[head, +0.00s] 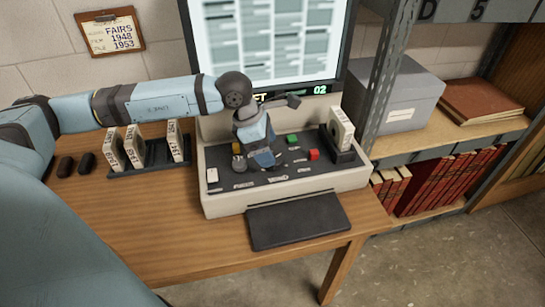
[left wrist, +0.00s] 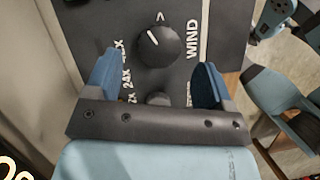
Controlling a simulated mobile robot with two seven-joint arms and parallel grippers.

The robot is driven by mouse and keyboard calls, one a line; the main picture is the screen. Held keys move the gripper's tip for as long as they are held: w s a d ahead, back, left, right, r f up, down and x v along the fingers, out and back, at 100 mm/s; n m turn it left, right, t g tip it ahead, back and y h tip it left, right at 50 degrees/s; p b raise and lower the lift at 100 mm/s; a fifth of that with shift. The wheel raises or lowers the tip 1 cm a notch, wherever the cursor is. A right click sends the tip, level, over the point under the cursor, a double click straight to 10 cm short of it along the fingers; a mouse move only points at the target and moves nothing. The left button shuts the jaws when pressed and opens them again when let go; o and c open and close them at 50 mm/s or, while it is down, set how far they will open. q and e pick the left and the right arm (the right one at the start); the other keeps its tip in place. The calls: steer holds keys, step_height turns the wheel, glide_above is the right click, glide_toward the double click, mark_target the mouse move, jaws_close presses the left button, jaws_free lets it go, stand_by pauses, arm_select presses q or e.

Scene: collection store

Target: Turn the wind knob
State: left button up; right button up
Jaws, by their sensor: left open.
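The wind knob (left wrist: 158,44) is a round black knob with a white pointer line on a dark panel, with the word WIND to its right in the left wrist view. My left gripper (left wrist: 155,75) is open, its two blue fingers apart below and to either side of the knob, not closed on it. In the head view my left gripper (head: 262,158) hangs over the console (head: 222,207) and hides the knob. A second dark knob (left wrist: 158,99) shows partly behind the gripper's palm.
The console carries a green button (head: 291,138), a red button (head: 313,155) and a boxed reel (head: 341,127) at its right end. A lit screen (head: 268,38) stands behind. Several boxes stand in a black rack (head: 150,170) at left. A dark pad (head: 298,221) lies in front.

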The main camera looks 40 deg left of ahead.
arm_select(q)
steer(key=shift+x, duration=1.85)
steer(key=c, duration=0.9)
steer(key=shift+m+b, duration=0.3)
